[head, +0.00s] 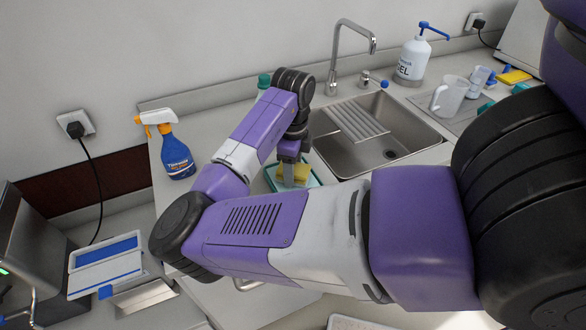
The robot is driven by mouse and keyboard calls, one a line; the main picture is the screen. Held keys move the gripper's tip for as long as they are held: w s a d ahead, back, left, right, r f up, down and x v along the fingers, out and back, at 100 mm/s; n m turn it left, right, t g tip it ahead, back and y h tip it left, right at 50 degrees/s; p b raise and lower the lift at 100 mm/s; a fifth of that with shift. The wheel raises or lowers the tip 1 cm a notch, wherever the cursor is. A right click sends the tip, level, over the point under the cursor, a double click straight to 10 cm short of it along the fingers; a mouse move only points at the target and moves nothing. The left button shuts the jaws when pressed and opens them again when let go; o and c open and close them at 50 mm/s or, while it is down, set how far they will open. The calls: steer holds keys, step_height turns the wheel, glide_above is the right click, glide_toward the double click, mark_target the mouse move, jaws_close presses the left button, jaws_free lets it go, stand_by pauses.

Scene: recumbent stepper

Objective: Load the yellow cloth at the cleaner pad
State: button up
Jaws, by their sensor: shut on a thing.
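A folded yellow cloth (301,173) shows near the middle of the head view, just left of the sink. My gripper (288,176) points down at it and is shut on it, with a grey finger in front of the cloth. The cloth is over a small white tray with a teal rim (313,182), which may be the cleaner pad. I cannot tell whether the cloth touches the tray. My arm hides the tray's near side.
A steel sink (425,138) with a tall tap (335,60) lies right of the tray. A blue spray bottle (177,157) stands left, and a white gel pump bottle (412,60) stands behind the sink. Another yellow item (514,77) lies far right.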

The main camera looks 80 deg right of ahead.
steer(key=shift+f, duration=0.1)
steer(key=shift+r+p, duration=2.9)
steer(key=shift+r, duration=0.65)
